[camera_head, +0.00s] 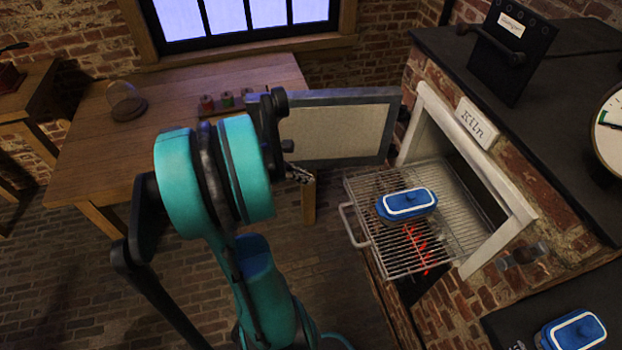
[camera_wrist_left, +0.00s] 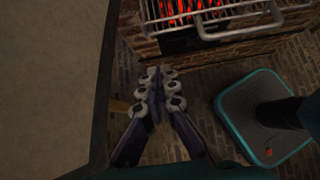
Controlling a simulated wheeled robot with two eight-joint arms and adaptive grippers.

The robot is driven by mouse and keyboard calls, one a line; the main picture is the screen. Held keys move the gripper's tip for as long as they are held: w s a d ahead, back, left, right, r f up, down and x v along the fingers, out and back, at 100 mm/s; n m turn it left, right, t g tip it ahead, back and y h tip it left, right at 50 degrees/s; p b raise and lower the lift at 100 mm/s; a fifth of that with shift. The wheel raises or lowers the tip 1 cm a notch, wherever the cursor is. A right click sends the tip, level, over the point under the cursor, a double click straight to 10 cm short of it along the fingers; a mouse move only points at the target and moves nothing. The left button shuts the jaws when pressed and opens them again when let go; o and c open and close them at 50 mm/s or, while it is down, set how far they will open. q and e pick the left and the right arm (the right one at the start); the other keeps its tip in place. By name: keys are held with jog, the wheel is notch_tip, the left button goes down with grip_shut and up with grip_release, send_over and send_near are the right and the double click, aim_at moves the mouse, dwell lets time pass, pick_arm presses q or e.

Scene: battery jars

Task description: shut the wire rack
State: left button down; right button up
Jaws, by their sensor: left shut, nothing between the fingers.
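The wire rack (camera_head: 462,232) is slid out of the open kiln, with its looped front handle (camera_head: 352,226) facing left. A blue dish with a white-rimmed lid (camera_head: 407,203) sits on it. The rack also shows at the top of the left wrist view (camera_wrist_left: 240,22), above a red glow. My left gripper (camera_head: 303,175) is shut and empty. It is in front of the open kiln door, left of the rack and apart from its handle. Its closed fingers show in the left wrist view (camera_wrist_left: 157,90). My right gripper is not in view.
The kiln door (camera_head: 335,133) stands open behind my left gripper and fills the left of the wrist view. The white kiln frame (camera_head: 490,170) surrounds the opening. A wooden table (camera_head: 170,150) stands at the back left. Another blue dish (camera_head: 574,331) is at the lower right.

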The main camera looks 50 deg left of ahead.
pick_arm(q)
jog(key=w+d+f+b, duration=0.3)
jog(key=w+f, duration=0.2)
jog(key=w, duration=0.3)
jog(key=shift+w+d, duration=0.3)
jog(key=shift+f, duration=0.1)
jog(key=shift+w, duration=0.1)
send_near(429, 166)
jog(key=x, duration=0.5)
jog(key=shift+d+f+b, duration=0.1)
jog(key=shift+f+b, duration=0.25)
jog(key=shift+b, duration=0.05)
jog(key=shift+w+d, duration=0.15)
jog(key=shift+w, duration=0.15)
jog(key=shift+r, duration=0.1)
jog(key=shift+w, duration=0.1)
